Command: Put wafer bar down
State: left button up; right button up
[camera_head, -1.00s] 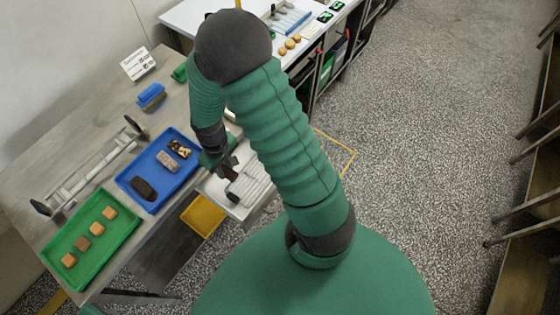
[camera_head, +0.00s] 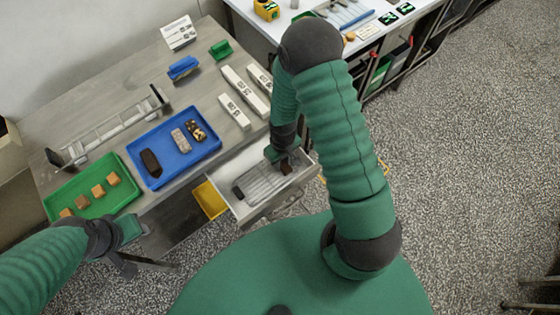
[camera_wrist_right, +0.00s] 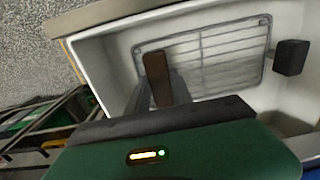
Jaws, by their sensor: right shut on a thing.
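My right gripper (camera_head: 285,162) is shut on a brown wafer bar (camera_head: 286,169) over the right end of the wire mesh (camera_head: 262,184). In the right wrist view the wafer bar (camera_wrist_right: 157,78) stands out upright from between the fingers, over one end of the mesh (camera_wrist_right: 215,55). I cannot tell whether the bar touches the wires. The mesh lies in a white open drawer (camera_head: 232,207). A dark block (camera_head: 238,192) sits at the mesh's other end. My left gripper (camera_head: 124,266) is low at the left, away from the mesh; its fingers are not clear.
A blue tray (camera_head: 174,170) with several bars and a green tray (camera_head: 128,205) with several small pieces lie on the metal table (camera_head: 195,90). White labelled boxes (camera_head: 245,90) stand at the table's right.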

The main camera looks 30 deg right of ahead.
jog(key=shift+s+d, duration=0.15)
jog(key=shift+d, duration=0.25)
jog(key=o, duration=1)
jog(key=a, duration=0.4)
jog(key=shift+w+r, duration=0.2)
jog(key=shift+r, duration=0.1)
jog(key=d+r, duration=0.3)
jog(key=shift+r, duration=0.25)
notch_tip(320, 180, up, 4)
jog(key=shift+r, duration=0.2)
notch_tip(320, 180, up, 6)
send_over(274, 170)
pick_arm(q)
jog(key=shift+s+a, duration=0.15)
jog(key=shift+a, duration=0.5)
pick_arm(e)
jog(key=shift+s+a+r+m+t, duration=0.15)
jog(key=shift+s+a+r+t, duration=0.35)
jog(key=shift+s+r, duration=0.45)
jog(key=shift+s+a+r+m+t, duration=0.1)
jog(key=shift+s+a+r+t, duration=0.35)
jog(key=shift+r, duration=0.75)
jog(key=shift+s+a+r+m+t, duration=0.15)
jog(key=shift+s+a+r+t, duration=0.2)
jog(key=shift+s+a+r, duration=0.5)
